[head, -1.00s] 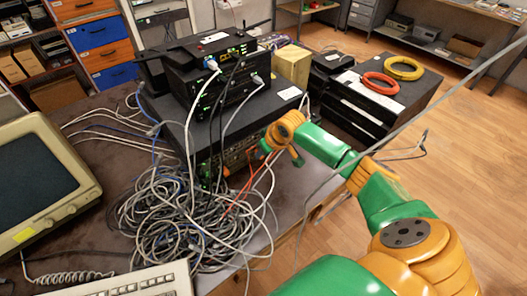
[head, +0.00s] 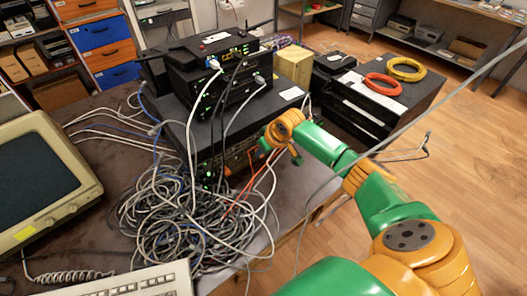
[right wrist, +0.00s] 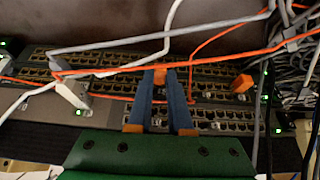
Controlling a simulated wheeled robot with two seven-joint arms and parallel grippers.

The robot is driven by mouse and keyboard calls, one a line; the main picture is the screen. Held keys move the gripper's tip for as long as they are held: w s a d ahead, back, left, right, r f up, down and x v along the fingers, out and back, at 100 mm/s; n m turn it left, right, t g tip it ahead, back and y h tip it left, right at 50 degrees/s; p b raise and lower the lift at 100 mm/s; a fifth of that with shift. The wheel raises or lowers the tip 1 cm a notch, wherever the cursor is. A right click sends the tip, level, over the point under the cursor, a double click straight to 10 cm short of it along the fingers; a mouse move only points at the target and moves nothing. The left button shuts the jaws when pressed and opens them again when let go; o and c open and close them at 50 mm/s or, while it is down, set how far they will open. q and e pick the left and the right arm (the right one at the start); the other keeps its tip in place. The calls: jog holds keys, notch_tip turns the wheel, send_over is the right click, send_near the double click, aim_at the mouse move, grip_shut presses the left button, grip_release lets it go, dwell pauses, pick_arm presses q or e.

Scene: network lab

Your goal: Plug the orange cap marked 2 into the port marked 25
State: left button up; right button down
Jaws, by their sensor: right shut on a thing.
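In the right wrist view, my right gripper (right wrist: 161,78) reaches over the rows of ports with its two dark blue fingers. It is shut on an orange cap (right wrist: 159,70), which shows between and beyond the fingertips, close to the port panel (right wrist: 110,87). I cannot tell whether the cap touches a port. A second orange cap (right wrist: 242,83) sits at the panel to the right. The numbers on the caps and ports are too small to read, so I cannot pick out port 25. In the head view, my right gripper (head: 266,147) is at the front of the equipment stack. My left gripper is out of view.
Orange and grey cables cross the panel in the right wrist view, close to the fingers. In the head view, a big cable tangle (head: 185,225) lies before the stack (head: 225,125). A monitor (head: 40,185) and keyboard (head: 135,282) stand at left.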

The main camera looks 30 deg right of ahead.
jog(key=shift+w, duration=0.3)
dwell(0.6)
jog(key=c, duration=0.8)
grip_release()
jog(key=shift+o, duration=0.2)
jog(key=v, duration=0.7)
